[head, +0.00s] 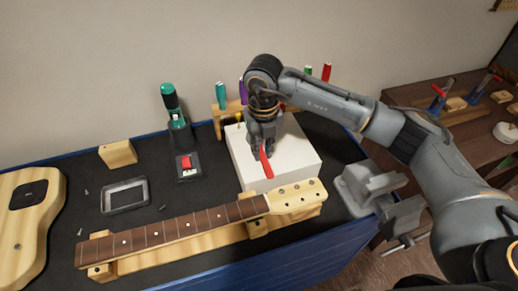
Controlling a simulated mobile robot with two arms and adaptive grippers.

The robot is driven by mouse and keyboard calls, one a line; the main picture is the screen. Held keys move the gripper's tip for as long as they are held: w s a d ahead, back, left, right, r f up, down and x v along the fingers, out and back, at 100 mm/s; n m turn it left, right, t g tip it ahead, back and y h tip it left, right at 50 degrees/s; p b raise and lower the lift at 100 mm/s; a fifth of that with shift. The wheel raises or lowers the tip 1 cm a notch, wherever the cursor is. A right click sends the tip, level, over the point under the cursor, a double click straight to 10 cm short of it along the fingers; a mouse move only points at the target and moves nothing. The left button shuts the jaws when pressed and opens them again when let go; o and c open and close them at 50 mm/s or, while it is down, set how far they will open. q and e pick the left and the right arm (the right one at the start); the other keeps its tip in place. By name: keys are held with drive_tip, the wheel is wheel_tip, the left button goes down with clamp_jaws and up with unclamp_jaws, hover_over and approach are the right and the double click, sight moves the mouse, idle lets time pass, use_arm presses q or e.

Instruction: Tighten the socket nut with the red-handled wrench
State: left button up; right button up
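My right gripper (262,148) points down over the white block (298,152) on the workbench. Its fingers look closed around the upper part of a red handle (267,166), which slants down toward the front edge of the block. This looks like the red-handled wrench; its metal end is hidden by the gripper. The socket nut cannot be made out. My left gripper is not in view.
A guitar neck (180,226) rests on wooden supports in front of the block. A grey vise (372,188) stands at the right edge. A tool rack (226,112) is behind. A tray (124,196), wooden block (118,154) and guitar body (28,222) lie left.

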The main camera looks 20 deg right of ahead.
sight(263, 155)
drive_tip(key=shift+r, duration=0.15)
clamp_jaws()
drive_tip(key=shift+r+p, duration=0.4)
drive_tip(key=shift+r, duration=0.15)
drive_tip(key=shift+r+p, duration=1.15)
drive_tip(key=shift+r, duration=1.2)
